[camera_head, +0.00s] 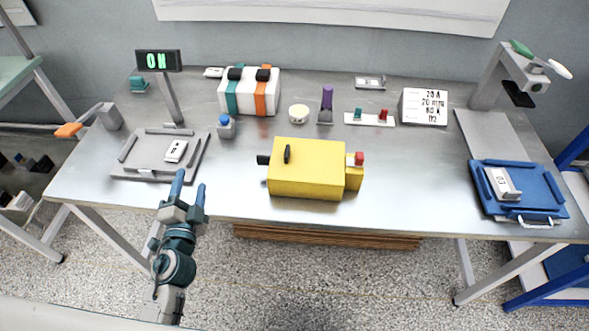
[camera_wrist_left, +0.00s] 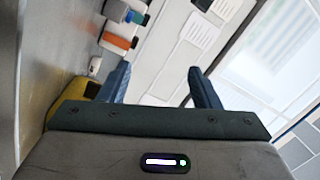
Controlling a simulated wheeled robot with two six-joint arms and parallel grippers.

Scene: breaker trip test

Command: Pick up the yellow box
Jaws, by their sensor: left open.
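The yellow box (camera_head: 309,168) lies on the metal table near its front edge, at the middle. It has a black handle on top, a black knob on its left end and a red button at its right end. My left gripper (camera_head: 190,188) is open and empty at the table's front edge, to the left of the box and apart from it. In the left wrist view the open fingers (camera_wrist_left: 161,85) show, and part of the yellow box (camera_wrist_left: 62,100) is at the left, partly hidden by the gripper body. My right gripper is in neither view.
A grey tray (camera_head: 140,172) holding a small white device is left of the box. A white case with teal and orange bands (camera_head: 249,95), a round cream disc (camera_head: 298,113) and a purple-handled tool (camera_head: 326,103) stand behind it. A blue tray (camera_head: 540,190) is at the right.

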